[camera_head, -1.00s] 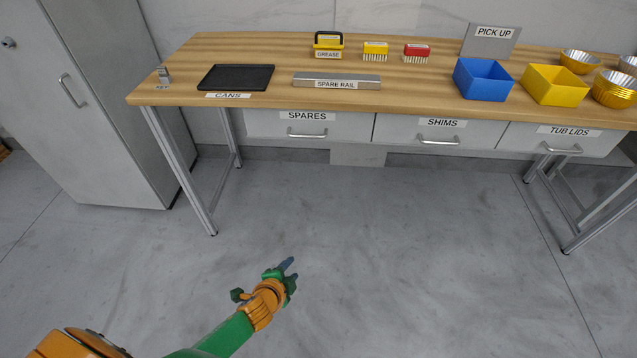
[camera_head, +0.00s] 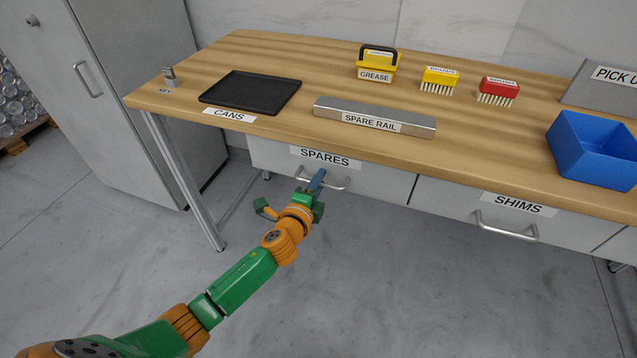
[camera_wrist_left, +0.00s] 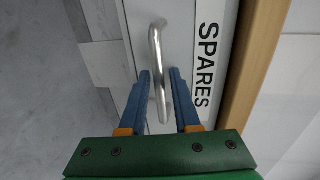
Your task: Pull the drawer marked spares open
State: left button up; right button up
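The drawer marked SPARES (camera_head: 282,158) is under the left part of the bench's front edge and looks shut. Its silver bar handle (camera_head: 338,185) is partly hidden by my left gripper (camera_head: 317,183). In the left wrist view the drawer's handle (camera_wrist_left: 157,50) runs between the two blue fingers of my left gripper (camera_wrist_left: 164,88). The fingers are open, one on each side of the bar, with a gap showing on both sides. The SPARES label (camera_wrist_left: 207,60) is to the right of the fingers there. My right gripper is not in view.
The drawer marked SHIMS (camera_head: 455,196) is to the right, with its own handle (camera_head: 507,230). On the wooden bench top (camera_head: 330,90) are a black tray (camera_head: 250,92), a spare rail (camera_head: 375,116), brushes and a blue bin (camera_head: 592,150). A grey cabinet (camera_head: 135,90) stands at left.

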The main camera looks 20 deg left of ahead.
pick_arm(q)
grip_shut()
jog(key=shift+f, duration=0.1)
dwell(1.1)
